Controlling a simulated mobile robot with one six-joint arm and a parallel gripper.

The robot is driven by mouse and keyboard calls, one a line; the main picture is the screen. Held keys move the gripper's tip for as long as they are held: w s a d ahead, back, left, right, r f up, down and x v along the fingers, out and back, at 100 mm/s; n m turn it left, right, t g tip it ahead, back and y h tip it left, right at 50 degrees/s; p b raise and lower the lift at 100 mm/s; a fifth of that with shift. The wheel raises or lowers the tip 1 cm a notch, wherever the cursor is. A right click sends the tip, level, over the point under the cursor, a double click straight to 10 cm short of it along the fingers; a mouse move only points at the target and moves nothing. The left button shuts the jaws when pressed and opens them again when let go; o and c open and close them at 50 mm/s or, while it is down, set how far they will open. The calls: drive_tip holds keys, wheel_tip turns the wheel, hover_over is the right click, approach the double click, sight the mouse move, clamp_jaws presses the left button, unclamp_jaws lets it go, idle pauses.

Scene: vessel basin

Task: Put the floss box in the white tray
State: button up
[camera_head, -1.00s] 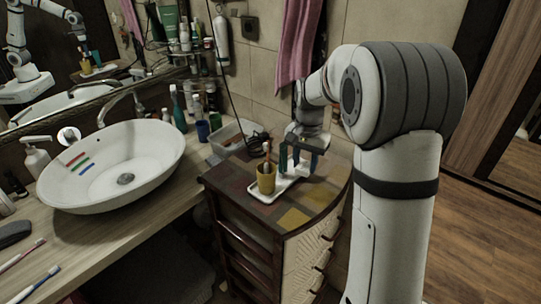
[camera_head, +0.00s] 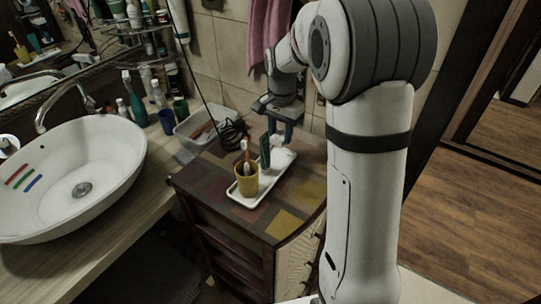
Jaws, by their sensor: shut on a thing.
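The white tray (camera_head: 247,201) lies on top of the wooden cabinet, with a yellow cup (camera_head: 246,172) holding toothbrushes at its near left end. My gripper (camera_head: 277,146) points down over the far end of the tray, its teal fingers to the right of the cup. A small white thing (camera_head: 283,158), apparently the floss box, shows at the fingers, low at the tray's far end. My gripper is shut on it. Its contact with the tray is too small to tell.
A clear bin (camera_head: 197,124) and a dark coiled cord (camera_head: 233,132) are behind and left of the tray. The sink (camera_head: 90,165) and several bottles stand at left. A pink towel (camera_head: 268,30) hangs behind. The cabinet top (camera_head: 285,222) is bare in front.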

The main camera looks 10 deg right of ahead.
sight(279, 158)
drive_tip(key=shift+a+f+p, duration=0.1)
drive_tip(key=shift+f+p, duration=0.2)
drive_tip(key=shift+f, duration=2.9)
drive_tip(key=shift+f, duration=0.15)
drive_tip(key=o, duration=0.7)
drive_tip(key=shift+o, duration=0.2)
